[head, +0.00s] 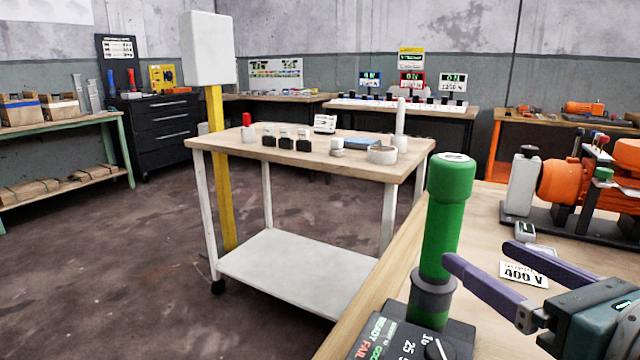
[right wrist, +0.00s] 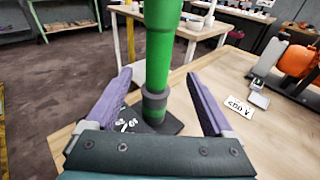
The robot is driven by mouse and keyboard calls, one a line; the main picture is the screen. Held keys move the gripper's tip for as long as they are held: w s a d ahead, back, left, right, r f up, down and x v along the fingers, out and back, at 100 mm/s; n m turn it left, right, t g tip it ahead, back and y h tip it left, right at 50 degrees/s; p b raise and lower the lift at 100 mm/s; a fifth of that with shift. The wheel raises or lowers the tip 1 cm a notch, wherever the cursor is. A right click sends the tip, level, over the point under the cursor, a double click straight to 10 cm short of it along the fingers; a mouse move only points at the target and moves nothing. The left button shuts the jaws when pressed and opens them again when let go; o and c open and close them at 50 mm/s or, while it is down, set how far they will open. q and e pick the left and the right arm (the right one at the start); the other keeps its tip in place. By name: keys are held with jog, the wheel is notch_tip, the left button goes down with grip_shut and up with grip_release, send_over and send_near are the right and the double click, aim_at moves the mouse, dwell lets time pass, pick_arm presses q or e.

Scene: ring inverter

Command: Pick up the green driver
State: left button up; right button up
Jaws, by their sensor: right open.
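The green driver (head: 447,215) stands upright on a dark base unit (head: 400,338) with printed labels, at the near edge of the wooden bench. A grey collar (head: 432,297) surrounds its lower part. My right gripper (head: 484,252) is open, with purple fingers. In the right wrist view the driver (right wrist: 160,60) rises beyond and between the two spread fingers (right wrist: 163,98). I cannot tell whether either finger touches it. My left gripper is in neither view.
A white-legged cart (head: 300,268) with small parts on top stands beyond the bench. The floor (head: 120,270) at left is clear.

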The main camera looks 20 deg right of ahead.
aim_at(452, 241)
jog(key=shift+w+d+f, duration=0.1)
jog(key=shift+w+f, duration=0.15)
jog(key=shift+w, duration=0.6)
jog(key=shift+w+f, duration=0.1)
jog(key=shift+w, duration=0.3)
jog(key=shift+w+d+f+b, duration=0.1)
jog(key=shift+w+f+b, duration=0.1)
jog(key=shift+w, duration=0.85)
jog(key=shift+w+a+f+b, duration=0.1)
jog(key=shift+w+f+b, duration=0.1)
jog(key=shift+w, duration=0.8)
jog(key=shift+w+d+f+b, duration=0.1)
jog(key=shift+w+b, duration=0.1)
jog(key=shift+w, duration=0.85)
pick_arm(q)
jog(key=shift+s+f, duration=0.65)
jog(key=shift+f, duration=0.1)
pick_arm(e)
jog(key=c, duration=1.4)
jog(key=shift+r, duration=0.15)
